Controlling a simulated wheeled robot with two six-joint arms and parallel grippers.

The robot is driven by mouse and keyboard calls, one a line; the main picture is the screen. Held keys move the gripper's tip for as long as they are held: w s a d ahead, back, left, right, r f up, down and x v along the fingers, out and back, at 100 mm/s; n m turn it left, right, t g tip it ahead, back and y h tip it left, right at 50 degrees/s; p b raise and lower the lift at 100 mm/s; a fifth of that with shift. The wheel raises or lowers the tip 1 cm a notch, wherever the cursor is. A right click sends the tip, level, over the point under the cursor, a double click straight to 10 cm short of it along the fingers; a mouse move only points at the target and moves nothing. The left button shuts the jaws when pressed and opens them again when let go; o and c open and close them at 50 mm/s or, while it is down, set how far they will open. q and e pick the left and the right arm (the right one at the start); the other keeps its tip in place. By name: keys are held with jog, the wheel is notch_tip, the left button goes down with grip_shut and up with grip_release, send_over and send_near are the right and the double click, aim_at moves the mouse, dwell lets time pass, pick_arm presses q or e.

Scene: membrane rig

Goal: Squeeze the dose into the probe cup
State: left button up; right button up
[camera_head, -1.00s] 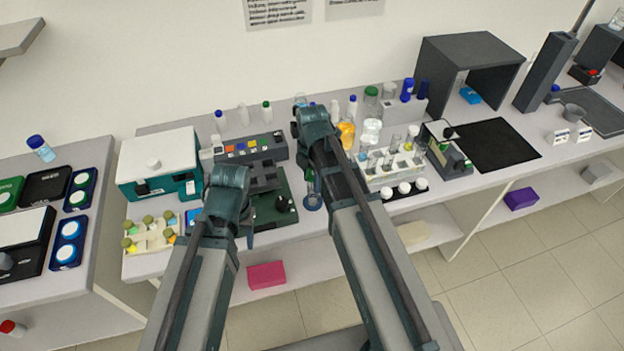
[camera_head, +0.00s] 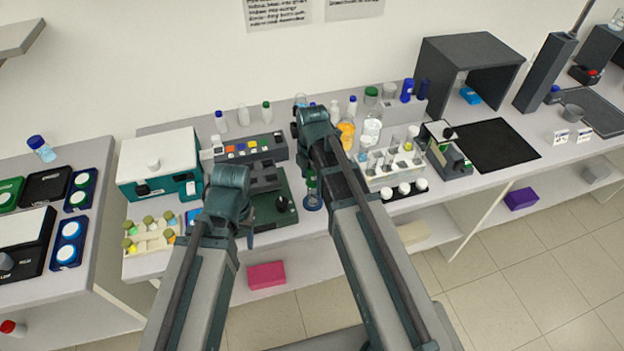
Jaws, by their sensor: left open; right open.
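My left gripper (camera_head: 248,238) hangs low in front of the dark green rig (camera_head: 276,220) and is largely hidden by its own wrist. My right gripper (camera_head: 311,182) points down just right of the rig, mostly behind my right arm. A small clear, blue-tinted vessel (camera_head: 313,203) stands on the bench just below it. I cannot tell whether it is the probe cup, or whether the gripper touches it. I see no dose or dropper clearly in either gripper. Both grippers are open.
A grey panel with coloured buttons (camera_head: 250,149) lies behind the rig. A white and teal machine (camera_head: 160,170) and a vial rack (camera_head: 152,236) stand left. A tube rack (camera_head: 393,172) and several bottles stand right. The bench's front edge is close to both grippers.

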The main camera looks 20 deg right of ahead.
notch_tip(320, 180, up, 14)
jog(key=p, duration=1.3)
jog(key=shift+f, duration=0.15)
dwell(0.6)
jog(key=shift+s+r+m+p, duration=0.2)
jog(key=shift+m+p, duration=0.1)
jog(key=shift+m, duration=0.25)
jog(key=shift+s+r+m+p, duration=0.1)
jog(key=shift+r+m+p, duration=0.15)
jog(key=shift+m, duration=0.3)
jog(key=m, duration=0.2)
jog(key=shift+s+r+m+t+p, duration=0.2)
jog(key=shift+r+m+t+p, duration=0.15)
jog(key=shift+m+t+p, duration=0.05)
jog(key=shift+d+m, duration=0.1)
jog(key=shift+m, duration=0.6)
jog(key=f+b, duration=0.8)
jog(key=shift+w+d+f, duration=0.1)
jog(key=shift+w+f, duration=0.15)
jog(key=shift+w, duration=0.1)
